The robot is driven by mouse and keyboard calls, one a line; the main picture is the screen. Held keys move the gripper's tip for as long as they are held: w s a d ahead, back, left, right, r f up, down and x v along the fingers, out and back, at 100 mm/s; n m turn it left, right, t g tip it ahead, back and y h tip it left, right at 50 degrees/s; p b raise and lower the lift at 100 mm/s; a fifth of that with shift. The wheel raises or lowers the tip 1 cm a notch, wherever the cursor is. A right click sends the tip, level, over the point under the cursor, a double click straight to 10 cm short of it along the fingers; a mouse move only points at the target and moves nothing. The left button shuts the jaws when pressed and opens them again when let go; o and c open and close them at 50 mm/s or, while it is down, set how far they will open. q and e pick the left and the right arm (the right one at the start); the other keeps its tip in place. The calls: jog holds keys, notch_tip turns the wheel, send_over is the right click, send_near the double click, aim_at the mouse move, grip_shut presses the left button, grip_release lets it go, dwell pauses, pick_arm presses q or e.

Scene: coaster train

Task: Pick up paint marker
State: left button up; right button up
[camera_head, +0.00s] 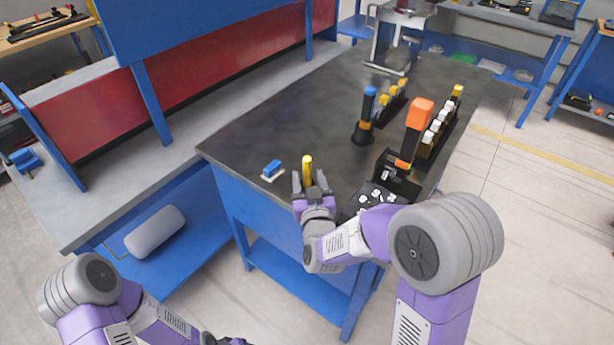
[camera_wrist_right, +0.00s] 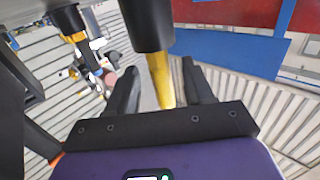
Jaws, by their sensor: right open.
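The paint marker appears to be the upright yellow stick (camera_head: 307,166) near the front edge of the dark-topped table. My right gripper (camera_head: 311,182) is open around it, its fingers on either side. In the right wrist view the yellow shaft (camera_wrist_right: 160,80) with a thick black part (camera_wrist_right: 148,25) stands between my two spread fingers (camera_wrist_right: 163,88). I cannot tell whether either finger touches it. Of my left gripper, only a dark part (camera_head: 228,340) shows at the bottom edge; its fingers are cut off.
A blue-and-white eraser-like block (camera_head: 272,170) lies left of the right gripper. A dark stand with a blue top (camera_head: 366,110), an orange-headed tool (camera_head: 418,115) and racks of small bottles (camera_head: 436,130) stand to the right. The table's (camera_head: 275,125) back-left part is clear.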

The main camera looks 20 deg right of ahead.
aim_at(307, 159)
jog(key=shift+w+d, duration=0.1)
jog(key=shift+w, duration=0.95)
grip_shut()
jog(key=shift+r, duration=0.1)
notch_tip(307, 159, up, 10)
jog(key=p, duration=0.4)
